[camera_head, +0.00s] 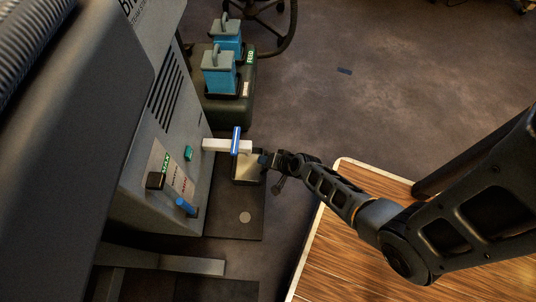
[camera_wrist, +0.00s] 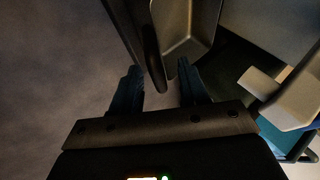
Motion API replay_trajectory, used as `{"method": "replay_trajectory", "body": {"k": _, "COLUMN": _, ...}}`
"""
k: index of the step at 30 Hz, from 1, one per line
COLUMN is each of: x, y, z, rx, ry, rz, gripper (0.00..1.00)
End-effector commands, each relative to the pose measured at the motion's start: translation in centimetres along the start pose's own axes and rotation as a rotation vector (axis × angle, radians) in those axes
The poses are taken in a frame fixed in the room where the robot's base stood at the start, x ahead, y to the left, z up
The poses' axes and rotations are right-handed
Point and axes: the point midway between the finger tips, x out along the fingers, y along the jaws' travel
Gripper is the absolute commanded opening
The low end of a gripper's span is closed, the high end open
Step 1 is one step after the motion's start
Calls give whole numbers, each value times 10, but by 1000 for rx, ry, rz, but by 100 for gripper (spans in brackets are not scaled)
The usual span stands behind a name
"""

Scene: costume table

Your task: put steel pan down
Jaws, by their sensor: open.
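The steel pan (camera_head: 248,169) is a small pale metal vessel below the white spout of the grey machine, above or on a dark plate. My gripper (camera_head: 267,160) is at the pan's right side in the head view. In the wrist view the pan (camera_wrist: 186,34) shows its hollow inside. My gripper (camera_wrist: 160,70) is open there, with a dark rounded part of the pan, perhaps its handle, between the two fingers. I cannot tell whether the fingers touch it. The pan's underside is hidden.
The grey machine (camera_head: 135,150) has a white spout (camera_head: 222,145) with a blue lever just above the pan. The dark plate (camera_head: 232,224) has bare room in front. Blue containers (camera_head: 218,75) stand on a dark box behind. A wooden table (camera_head: 330,255) is at right.

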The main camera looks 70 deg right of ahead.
Motion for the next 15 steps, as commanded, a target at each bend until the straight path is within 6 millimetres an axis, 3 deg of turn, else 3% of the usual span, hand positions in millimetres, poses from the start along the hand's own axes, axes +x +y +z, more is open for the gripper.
{"method": "replay_trajectory", "body": {"k": 9, "x": -68, "y": -2, "z": -1, "rx": -1, "ry": -1, "rz": 2, "gripper": 44}}
{"method": "replay_trajectory", "body": {"k": 15, "x": -99, "y": -1, "z": 0, "rx": -1, "ry": -2, "rz": 1, "gripper": 44}}
